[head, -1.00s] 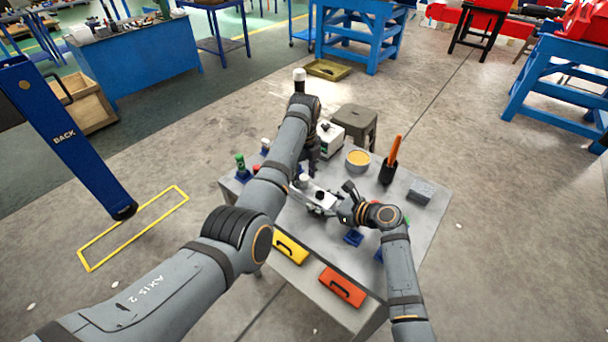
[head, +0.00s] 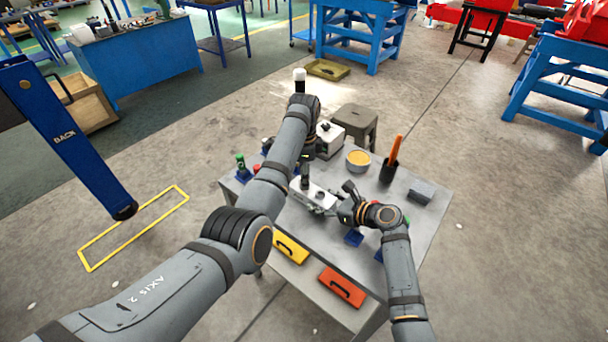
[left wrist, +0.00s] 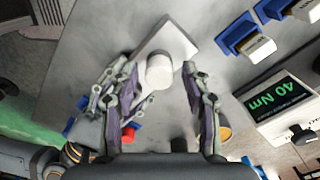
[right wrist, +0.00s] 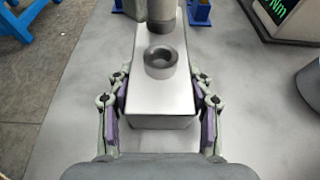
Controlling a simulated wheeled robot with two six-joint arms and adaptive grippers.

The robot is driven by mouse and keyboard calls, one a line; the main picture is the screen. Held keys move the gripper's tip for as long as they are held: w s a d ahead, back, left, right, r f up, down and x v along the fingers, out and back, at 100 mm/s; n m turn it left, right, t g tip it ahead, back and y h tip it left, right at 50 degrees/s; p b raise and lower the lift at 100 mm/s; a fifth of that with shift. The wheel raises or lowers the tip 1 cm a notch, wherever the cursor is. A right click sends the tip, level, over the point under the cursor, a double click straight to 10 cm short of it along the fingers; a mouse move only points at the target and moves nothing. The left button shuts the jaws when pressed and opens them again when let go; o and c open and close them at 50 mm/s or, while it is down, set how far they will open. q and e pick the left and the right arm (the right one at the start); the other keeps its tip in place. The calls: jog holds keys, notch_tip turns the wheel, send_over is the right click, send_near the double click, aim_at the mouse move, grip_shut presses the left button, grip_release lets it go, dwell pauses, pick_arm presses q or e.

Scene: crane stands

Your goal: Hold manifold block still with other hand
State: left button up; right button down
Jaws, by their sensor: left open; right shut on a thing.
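The manifold block (head: 316,197) is a pale grey metal bar on the table. My right gripper (right wrist: 160,92) is shut on the near end of the block (right wrist: 160,103), one finger along each side. In the left wrist view, my left gripper (left wrist: 160,68) is open, and the cylinder's pale round top (left wrist: 159,71) shows between its fingertips; I cannot tell whether they touch. In the head view, my left arm hides part of this gripper.
The grey table (head: 415,230) carries a white box (head: 329,138), whose display (left wrist: 278,97) reads 40 Nm. Also there are a yellow-filled bowl (head: 358,159), a dark cup with an orange handle (head: 390,170), a yellow case (head: 291,249) and an orange case (head: 342,288).

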pick_arm(q)
jog(key=n, duration=0.4)
jog(key=shift+n, duration=0.4)
grip_shut()
jog(key=m, duration=0.5)
jog(key=shift+m, duration=0.7)
jog(key=m, duration=0.4)
